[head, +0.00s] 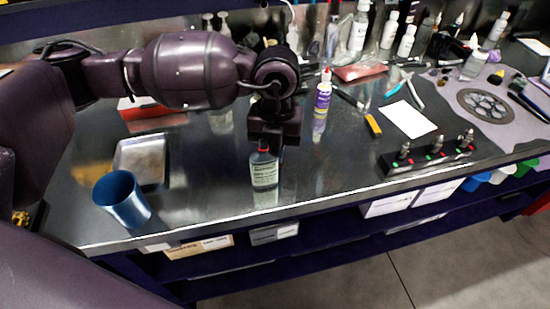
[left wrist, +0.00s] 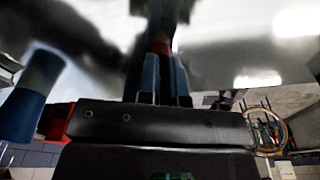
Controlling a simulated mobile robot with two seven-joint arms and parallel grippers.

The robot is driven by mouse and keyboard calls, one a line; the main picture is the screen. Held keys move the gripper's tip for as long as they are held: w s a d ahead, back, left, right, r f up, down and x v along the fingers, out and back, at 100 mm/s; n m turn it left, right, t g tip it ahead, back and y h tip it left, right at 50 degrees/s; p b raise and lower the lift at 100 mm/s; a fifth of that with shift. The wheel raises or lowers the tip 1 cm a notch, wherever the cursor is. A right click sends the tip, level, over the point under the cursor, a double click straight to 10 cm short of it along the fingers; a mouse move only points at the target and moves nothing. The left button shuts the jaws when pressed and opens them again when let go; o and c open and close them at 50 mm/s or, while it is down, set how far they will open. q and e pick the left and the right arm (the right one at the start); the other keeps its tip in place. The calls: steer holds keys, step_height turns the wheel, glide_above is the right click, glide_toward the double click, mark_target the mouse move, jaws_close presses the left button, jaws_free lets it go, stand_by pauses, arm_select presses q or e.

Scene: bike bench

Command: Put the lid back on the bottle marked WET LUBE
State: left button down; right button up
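A small bottle (head: 264,172) with a pale printed label and dark top stands upright near the bench's front edge; I cannot read its label for certain. My left gripper (head: 268,143) points down right above this bottle, hiding part of its top. In the left wrist view the two fingers (left wrist: 164,75) are close together. A small red tip, seemingly a lid (left wrist: 161,43), shows between their ends. I cannot tell whether it touches the bottle. A second bottle (head: 322,98) with a purple and yellow label and red tip stands behind to the right. My right gripper is not in view.
A blue cup (head: 122,200) and a metal tray (head: 141,163) lie left of the bottle. A white sheet (head: 407,119), a yellow-orange block (head: 373,125) and a black rack (head: 428,153) are to the right. Several bottles line the back. Bench is clear just right of the bottle.

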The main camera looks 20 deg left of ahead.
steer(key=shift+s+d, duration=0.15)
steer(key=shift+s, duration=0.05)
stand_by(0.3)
arm_select(q)
steer(key=shift+r, duration=0.15)
step_height(320, 180, up, 20)
steer(key=p, duration=0.2)
steer(key=shift+p, duration=0.4)
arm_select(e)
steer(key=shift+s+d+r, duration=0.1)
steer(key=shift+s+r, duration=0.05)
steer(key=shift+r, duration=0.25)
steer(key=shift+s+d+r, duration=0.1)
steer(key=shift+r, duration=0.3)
arm_select(q)
steer(key=shift+f, duration=0.2)
